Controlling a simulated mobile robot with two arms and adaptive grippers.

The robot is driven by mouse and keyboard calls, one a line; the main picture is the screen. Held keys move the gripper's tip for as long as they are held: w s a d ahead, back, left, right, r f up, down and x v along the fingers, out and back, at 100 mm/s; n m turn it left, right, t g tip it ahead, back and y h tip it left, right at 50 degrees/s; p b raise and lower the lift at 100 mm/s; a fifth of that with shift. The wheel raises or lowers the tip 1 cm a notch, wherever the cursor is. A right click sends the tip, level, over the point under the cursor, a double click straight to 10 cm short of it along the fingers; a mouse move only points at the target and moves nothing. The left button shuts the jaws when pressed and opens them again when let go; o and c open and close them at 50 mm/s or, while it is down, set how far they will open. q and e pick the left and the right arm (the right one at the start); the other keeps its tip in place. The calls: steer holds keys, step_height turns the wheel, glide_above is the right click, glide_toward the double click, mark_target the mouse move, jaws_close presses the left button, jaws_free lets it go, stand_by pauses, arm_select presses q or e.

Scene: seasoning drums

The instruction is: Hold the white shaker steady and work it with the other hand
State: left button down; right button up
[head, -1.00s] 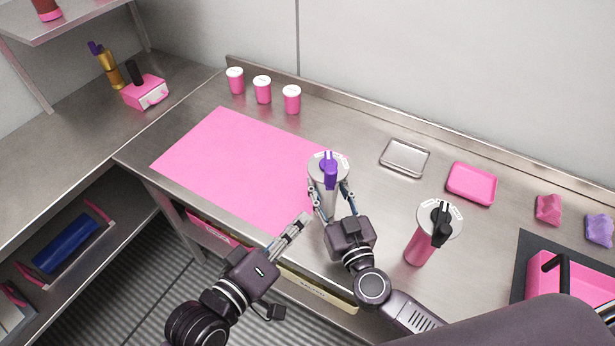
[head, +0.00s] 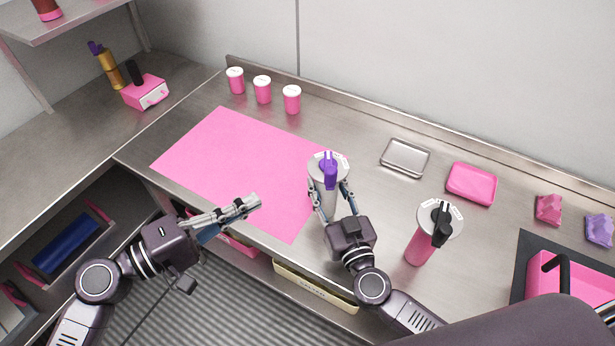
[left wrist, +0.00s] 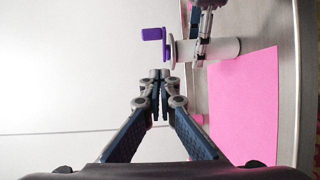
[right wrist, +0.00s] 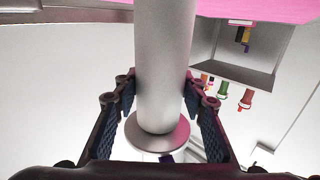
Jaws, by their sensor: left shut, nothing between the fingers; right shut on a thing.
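The white shaker (head: 330,199) stands upright at the right edge of the pink mat (head: 215,160), with a purple crank (head: 329,170) on its lid. My right gripper (head: 332,205) is shut around its body; the right wrist view shows the fingers on both sides of the pale cylinder (right wrist: 165,65). My left gripper (head: 254,201) is shut and empty, left of the shaker and apart from it, over the mat's front part. In the left wrist view the shaker (left wrist: 222,48) and its purple crank (left wrist: 152,34) lie beyond the closed fingertips (left wrist: 160,74).
A pink shaker with a black crank (head: 420,245) stands close to the right of my right arm. A steel tray (head: 405,158) and a pink tray (head: 471,184) lie behind it. Several pink jars (head: 262,90) line the back. Most of the mat is bare.

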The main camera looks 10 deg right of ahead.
mark_target(332, 180)
arm_select(q)
steer(key=w+d+r, duration=0.1)
steer(key=w+d, duration=0.1)
steer(key=d, duration=1)
steer(key=shift+w, duration=0.35)
steer(key=shift+d, duration=0.1)
steer(key=shift+s+d, duration=0.45)
steer(key=shift+d, duration=0.3)
steer(key=shift+s+d, duration=0.45)
steer(key=shift+d, duration=0.3)
steer(key=shift+a, duration=0.2)
